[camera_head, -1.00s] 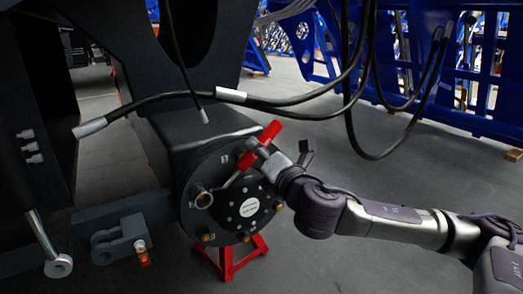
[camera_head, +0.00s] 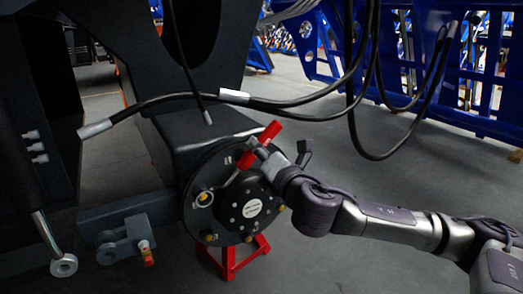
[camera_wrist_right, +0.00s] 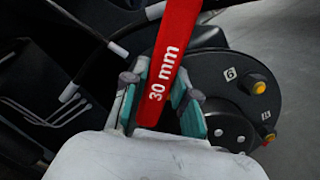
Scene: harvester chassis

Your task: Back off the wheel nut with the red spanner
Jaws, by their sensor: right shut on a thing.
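The red spanner (camera_head: 270,131) has a red handle and a silver shank that slants down-left across the round black wheel hub (camera_head: 230,225). Its ring end (camera_head: 205,198) shows at a brass-coloured wheel nut (camera_head: 204,195) on the hub's left side; how deeply it sits on the nut cannot be told. My right gripper (camera_head: 257,150) is shut on the red handle. In the right wrist view, the handle (camera_wrist_right: 168,65), marked "30 mm", stands between the teal finger pads of the gripper (camera_wrist_right: 162,105). The ring end is hidden there. My left gripper is not in view.
Other brass-coloured nuts ring the hub; one shows beside the number 6 (camera_wrist_right: 257,86). A red stand (camera_head: 232,257) is below the hub. Black hoses (camera_head: 300,114) hang above. A grey bracket (camera_head: 122,240) is at left. The floor at right is clear.

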